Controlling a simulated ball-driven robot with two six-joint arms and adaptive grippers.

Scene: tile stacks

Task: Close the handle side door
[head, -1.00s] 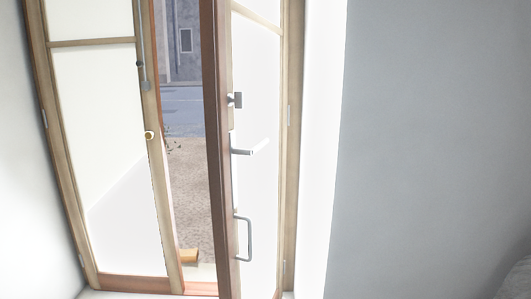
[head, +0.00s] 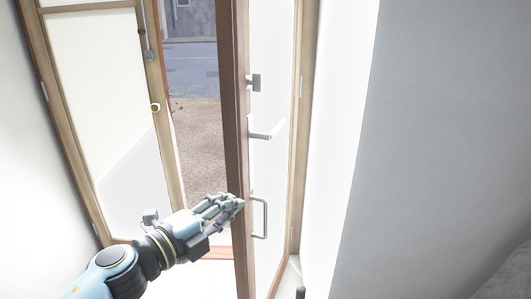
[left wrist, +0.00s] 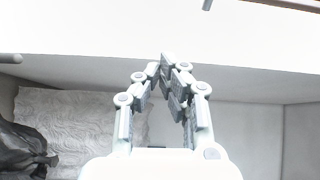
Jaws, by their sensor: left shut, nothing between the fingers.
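The handle side door (head: 270,185) stands ajar on the right of the doorway in the head view, its brown edge (head: 238,150) toward me. It carries a lock knob (head: 254,82), a lever handle (head: 265,133) and a pull bar (head: 265,217). My left gripper (head: 240,203) is shut and empty; its fingertips are at the door's edge in the picture, left of the pull bar. I cannot tell whether they touch. In the left wrist view my left gripper (left wrist: 168,62) shows its fingertips together. My right gripper is not in view.
The other door leaf (head: 105,110) with a small round knob (head: 155,107) stands at the left. Between the leaves is an open gap onto paving (head: 203,145) and a street. A grey wall (head: 450,130) fills the right. A dark bundle (left wrist: 22,150) lies left in the wrist view.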

